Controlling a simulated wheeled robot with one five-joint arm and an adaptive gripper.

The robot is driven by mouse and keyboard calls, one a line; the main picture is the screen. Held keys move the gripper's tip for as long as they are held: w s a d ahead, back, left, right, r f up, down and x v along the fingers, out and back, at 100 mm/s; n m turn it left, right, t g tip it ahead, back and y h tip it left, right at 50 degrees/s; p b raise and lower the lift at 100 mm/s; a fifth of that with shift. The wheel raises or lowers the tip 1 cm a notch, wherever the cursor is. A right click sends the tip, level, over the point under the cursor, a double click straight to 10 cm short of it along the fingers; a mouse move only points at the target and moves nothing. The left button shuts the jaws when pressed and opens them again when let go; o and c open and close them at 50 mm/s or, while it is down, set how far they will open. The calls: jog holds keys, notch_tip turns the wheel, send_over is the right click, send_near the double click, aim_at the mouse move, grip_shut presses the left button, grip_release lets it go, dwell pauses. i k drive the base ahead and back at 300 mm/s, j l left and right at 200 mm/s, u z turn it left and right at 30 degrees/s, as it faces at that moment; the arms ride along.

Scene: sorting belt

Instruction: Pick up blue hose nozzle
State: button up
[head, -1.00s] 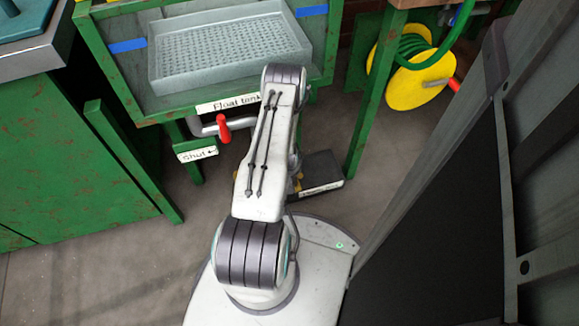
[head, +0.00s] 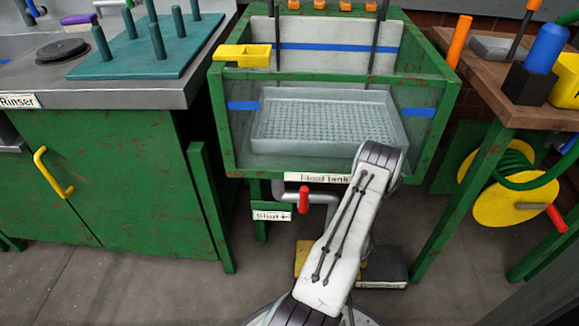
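A blue, tapered, bottle-like piece (head: 546,48) stands upright in a black block on the wooden bench at the right. A smaller blue piece (head: 571,144) shows at the right edge below the bench, beside the green hose, and is cut off by the frame. I cannot tell for sure which of the two is the blue hose nozzle. My white arm reaches up from the bottom, in front of the tank. My gripper is not in view, and whether it holds anything is hidden.
The green float tank (head: 220,150) holds a grey perforated tray (head: 262,118). A teal peg board (head: 120,62) stands at the left. A yellow hose reel (head: 490,205) is under the wooden bench (head: 490,82). The floor at lower left is clear.

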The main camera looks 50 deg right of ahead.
aim_at(551, 39)
jog(key=j, duration=0.5)
jog(key=k+j, duration=0.15)
jog(key=j, duration=0.8)
jog(key=k, duration=0.05)
